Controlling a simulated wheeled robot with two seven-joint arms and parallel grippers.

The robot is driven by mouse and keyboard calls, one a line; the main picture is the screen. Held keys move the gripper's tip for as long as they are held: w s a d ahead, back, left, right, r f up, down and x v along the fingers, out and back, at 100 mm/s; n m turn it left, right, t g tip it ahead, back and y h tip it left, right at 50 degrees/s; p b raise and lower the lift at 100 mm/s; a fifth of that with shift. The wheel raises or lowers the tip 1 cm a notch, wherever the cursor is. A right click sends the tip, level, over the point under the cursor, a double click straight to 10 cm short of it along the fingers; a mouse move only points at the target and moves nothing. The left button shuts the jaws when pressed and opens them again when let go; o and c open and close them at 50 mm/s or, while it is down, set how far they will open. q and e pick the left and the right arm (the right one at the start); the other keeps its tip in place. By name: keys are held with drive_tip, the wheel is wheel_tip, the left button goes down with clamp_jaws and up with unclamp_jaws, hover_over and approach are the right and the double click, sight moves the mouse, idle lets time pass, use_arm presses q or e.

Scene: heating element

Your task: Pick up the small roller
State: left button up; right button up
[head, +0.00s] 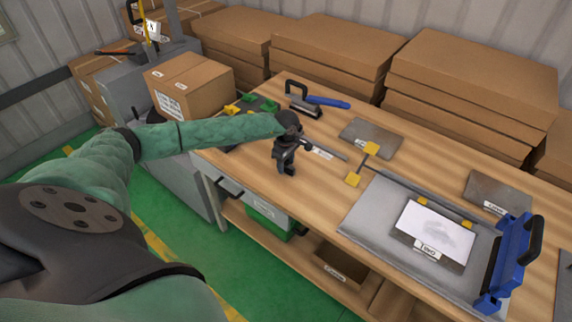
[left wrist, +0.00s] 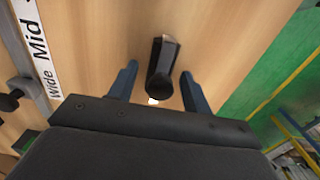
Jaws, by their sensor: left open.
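My left gripper (head: 287,168) is over the front part of the wooden workbench (head: 255,188), pointing down. In the left wrist view its two blue-grey fingers (left wrist: 159,80) are apart. A short dark handle-like piece (left wrist: 162,58) with a lighter end shows between them, with visible gaps on both sides. It looks like the small roller, but its roller part cannot be made out. In the head view the gripper hides most of that spot. My right gripper is in neither view.
A label strip (left wrist: 38,45) reading "Wide" and "Mid" lies beside the gripper. A blue-handled tool (head: 328,102) lies behind it. A grey plate with a white sheet (head: 437,226) and a blue frame (head: 508,262) are to the right. A cardboard box (head: 192,85) stands at left.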

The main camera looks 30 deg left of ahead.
use_arm(q)
drive_tip(key=shift+f, duration=0.15)
clamp_jaws()
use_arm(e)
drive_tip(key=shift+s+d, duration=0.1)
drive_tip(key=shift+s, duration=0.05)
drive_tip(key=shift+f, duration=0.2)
